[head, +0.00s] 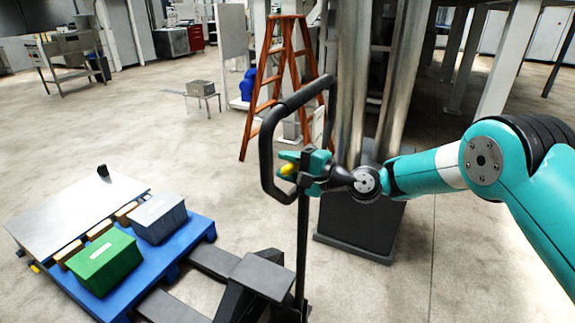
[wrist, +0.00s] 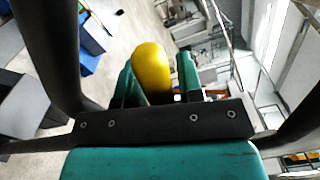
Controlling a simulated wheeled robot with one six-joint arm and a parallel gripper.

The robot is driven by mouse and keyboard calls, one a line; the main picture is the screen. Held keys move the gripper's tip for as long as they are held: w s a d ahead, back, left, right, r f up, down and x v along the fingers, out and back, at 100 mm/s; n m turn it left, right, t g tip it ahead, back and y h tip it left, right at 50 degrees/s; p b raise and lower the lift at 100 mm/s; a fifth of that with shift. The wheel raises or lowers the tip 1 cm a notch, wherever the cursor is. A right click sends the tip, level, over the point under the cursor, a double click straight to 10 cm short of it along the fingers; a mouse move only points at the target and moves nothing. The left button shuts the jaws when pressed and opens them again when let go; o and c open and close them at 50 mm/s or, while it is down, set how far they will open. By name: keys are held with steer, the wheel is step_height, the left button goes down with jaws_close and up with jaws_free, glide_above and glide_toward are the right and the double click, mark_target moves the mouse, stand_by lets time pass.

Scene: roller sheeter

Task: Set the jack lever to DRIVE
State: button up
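The jack lever shows as a yellow knob (head: 288,169) inside the black loop handle (head: 267,150) of the pallet jack. In the wrist view the yellow knob (wrist: 152,72) stands between my two teal fingers, its top reaching slightly past the fingertips. My gripper (head: 296,167) is at the right side of the loop, its fingers reaching into it around the knob. The left finger looks close to the knob or against it, and a narrow gap shows at the right finger. My fingers hide the lever's base, and its setting cannot be read.
The jack's dark body (head: 262,275) stands below the handle. A blue pallet (head: 203,230) at the left carries a green bin (head: 104,262), a grey bin (head: 158,218) and a metal sheet (head: 75,212). An orange stepladder (head: 262,92) stands behind the handle. Open floor lies at the back left.

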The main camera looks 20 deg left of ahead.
steer(key=shift+d, duration=0.1)
steer(key=s+d+b, duration=0.3)
steer(key=d+b, duration=0.1)
steer(key=d, duration=1.3)
steer(key=shift+b, duration=0.35)
steer(key=shift+s, duration=0.15)
steer(key=s+d+r+n+g+h, duration=0.25)
steer(key=s+n+h, duration=0.25)
steer(key=s, duration=0.4)
steer(key=s+d+r+n+g+h, duration=0.1)
steer(key=s+d+r+n+h, duration=0.3)
steer(key=s, duration=0.6)
steer(key=s+d+f+n+h, duration=0.2)
steer(key=s+d+n+h, duration=0.1)
steer(key=s+d, duration=0.4)
steer(key=s+h, duration=0.1)
steer(key=s, duration=0.2)
steer(key=shift+d, duration=0.35)
